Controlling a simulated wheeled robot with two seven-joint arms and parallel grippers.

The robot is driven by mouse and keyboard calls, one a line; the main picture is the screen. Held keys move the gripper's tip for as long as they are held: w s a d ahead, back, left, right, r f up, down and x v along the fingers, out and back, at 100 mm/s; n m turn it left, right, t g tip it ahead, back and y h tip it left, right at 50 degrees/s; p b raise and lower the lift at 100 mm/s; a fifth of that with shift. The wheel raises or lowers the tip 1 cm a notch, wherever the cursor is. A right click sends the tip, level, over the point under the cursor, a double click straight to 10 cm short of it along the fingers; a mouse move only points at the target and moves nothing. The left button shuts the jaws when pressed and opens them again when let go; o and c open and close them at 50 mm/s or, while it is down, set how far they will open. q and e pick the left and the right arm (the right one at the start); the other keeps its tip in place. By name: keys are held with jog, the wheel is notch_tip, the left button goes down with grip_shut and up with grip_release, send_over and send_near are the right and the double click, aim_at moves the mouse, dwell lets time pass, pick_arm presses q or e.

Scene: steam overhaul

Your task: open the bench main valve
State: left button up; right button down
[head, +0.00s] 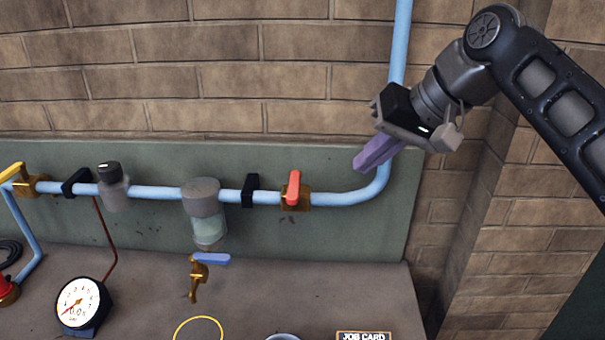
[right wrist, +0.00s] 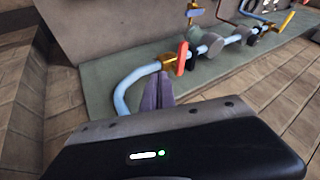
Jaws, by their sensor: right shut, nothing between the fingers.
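A brass valve (head: 296,200) with a red lever (head: 293,187) sits on the light-blue pipe near its right bend, most likely the bench main valve. The red lever stands upright, across the pipe. It also shows in the right wrist view (right wrist: 182,58), just beyond my fingertips. My right gripper (head: 362,165) is shut and empty, with its purple fingers pointing down and left. It is up and to the right of the lever, in front of the pipe bend, and apart from the lever. My left gripper is not in view.
Along the pipe (head: 345,199) are a glass-bowled unit (head: 204,210), a grey regulator (head: 114,188) and a yellow-handled valve (head: 18,180). A blue-handled drain cock (head: 205,266) hangs below. A gauge (head: 78,302) and job card (head: 363,336) are on the bench.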

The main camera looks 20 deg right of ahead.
aim_at(294, 192)
pick_arm(q)
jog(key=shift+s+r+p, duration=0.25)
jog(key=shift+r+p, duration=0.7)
jog(key=shift+p, duration=0.05)
pick_arm(e)
jog(key=w+a+f, duration=0.6)
jog(key=f, duration=0.2)
jog(key=shift+w+a, duration=0.15)
jog(key=shift+w, duration=0.15)
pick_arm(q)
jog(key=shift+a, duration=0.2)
